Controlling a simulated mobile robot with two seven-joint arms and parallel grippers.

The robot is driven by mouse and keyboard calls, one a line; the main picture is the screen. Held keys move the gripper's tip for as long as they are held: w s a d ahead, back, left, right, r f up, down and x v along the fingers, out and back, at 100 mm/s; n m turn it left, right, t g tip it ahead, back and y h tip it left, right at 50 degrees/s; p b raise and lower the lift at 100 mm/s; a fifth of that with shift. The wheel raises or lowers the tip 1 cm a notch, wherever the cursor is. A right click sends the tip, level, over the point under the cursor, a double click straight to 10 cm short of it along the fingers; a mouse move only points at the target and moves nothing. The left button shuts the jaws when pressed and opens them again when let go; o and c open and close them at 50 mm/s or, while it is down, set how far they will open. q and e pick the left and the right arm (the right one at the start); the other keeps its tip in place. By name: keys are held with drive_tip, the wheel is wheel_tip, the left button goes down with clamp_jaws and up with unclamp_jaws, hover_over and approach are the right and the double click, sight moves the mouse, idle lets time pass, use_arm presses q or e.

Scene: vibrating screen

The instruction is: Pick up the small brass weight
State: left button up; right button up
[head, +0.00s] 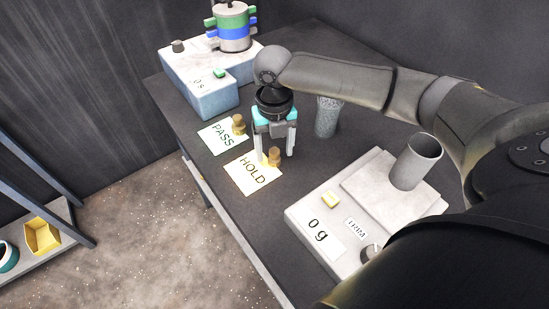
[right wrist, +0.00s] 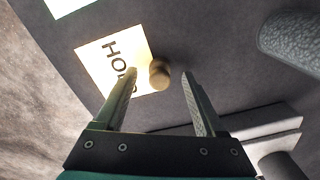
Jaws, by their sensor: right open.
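Two brass weights show in the head view. One (head: 274,157) stands at the edge of the HOLD card (head: 248,177), the other (head: 238,124) by the PASS card (head: 219,137). They look alike in size, so I cannot tell which is the small one. My right gripper (head: 275,152) is open and points down at the HOLD weight. In the right wrist view this weight (right wrist: 160,74) lies between the lines of the two fingertips (right wrist: 160,80), with a gap on each side. I cannot tell how far below the tips it is. My left gripper is out of view.
A white scale reading 0 g (head: 317,233) carries a grey cup (head: 416,162) at right. A speckled cylinder (head: 326,117) stands just right of the gripper. A machine with a stack of coloured rings (head: 233,30) is at the back. The table's left edge is near the cards.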

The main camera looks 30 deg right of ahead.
drive_tip(key=shift+f, duration=0.95)
clamp_jaws()
